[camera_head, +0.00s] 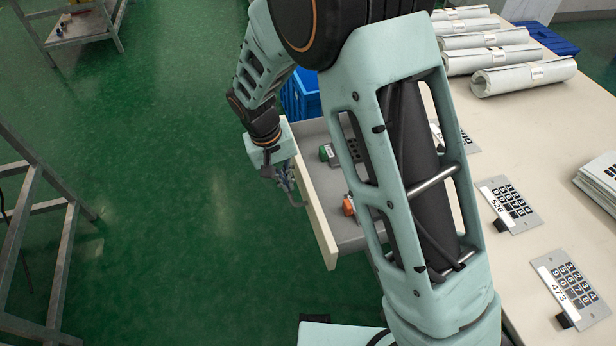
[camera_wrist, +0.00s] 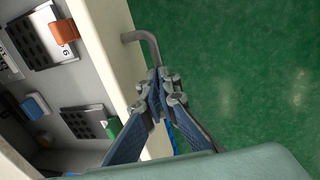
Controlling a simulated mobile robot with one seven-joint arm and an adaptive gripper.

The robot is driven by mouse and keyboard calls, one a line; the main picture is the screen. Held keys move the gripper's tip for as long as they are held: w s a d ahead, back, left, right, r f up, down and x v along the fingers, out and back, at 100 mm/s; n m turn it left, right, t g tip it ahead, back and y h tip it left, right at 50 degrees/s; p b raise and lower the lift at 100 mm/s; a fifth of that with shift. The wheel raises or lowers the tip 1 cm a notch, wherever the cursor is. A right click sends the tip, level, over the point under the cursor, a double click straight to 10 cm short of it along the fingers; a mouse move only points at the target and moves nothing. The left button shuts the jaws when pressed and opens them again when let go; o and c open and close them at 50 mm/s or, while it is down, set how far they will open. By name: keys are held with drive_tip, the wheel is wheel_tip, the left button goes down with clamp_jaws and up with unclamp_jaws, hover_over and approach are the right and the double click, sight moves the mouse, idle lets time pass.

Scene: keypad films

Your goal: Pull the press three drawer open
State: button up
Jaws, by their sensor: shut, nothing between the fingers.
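A drawer with a cream front (camera_head: 312,205) stands pulled out from the table's left side, with its grey inside showing. In the wrist view its front (camera_wrist: 108,45) runs down the picture and carries a bent grey bar handle (camera_wrist: 147,42). My gripper (camera_head: 288,188) is just outside the drawer front. In the wrist view the fingertips (camera_wrist: 160,88) are together at the lower end of the handle, with nothing seen between them. I cannot tell whether they touch the handle. No press number is readable on the drawer. My arm hides part of the drawer.
The drawer holds keypads with an orange block (camera_wrist: 66,31), a blue block (camera_wrist: 35,107) and a green block (camera_wrist: 112,127). The table (camera_head: 540,120) carries keypads labelled 526 (camera_head: 509,204) and 473 (camera_head: 572,288), and rolls (camera_head: 522,77). A blue crate (camera_head: 301,96) stands behind the drawer.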

drive_tip(key=shift+o, duration=1.1)
drive_tip(key=shift+w+d+f, duration=0.1)
drive_tip(key=shift+d+f, duration=0.2)
drive_tip(key=shift+d, duration=0.15)
drive_tip(key=shift+r, duration=0.1)
wheel_tip(320, 180, up, 12)
drive_tip(key=a+p, duration=0.2)
drive_tip(key=p, duration=0.6)
drive_tip(key=shift+s, duration=0.4)
drive_tip(key=shift+a+r, duration=0.1)
wheel_tip(320, 180, up, 12)
drive_tip(key=a, duration=0.2)
drive_tip(key=shift+s, duration=0.45)
drive_tip(key=shift+o, duration=0.6)
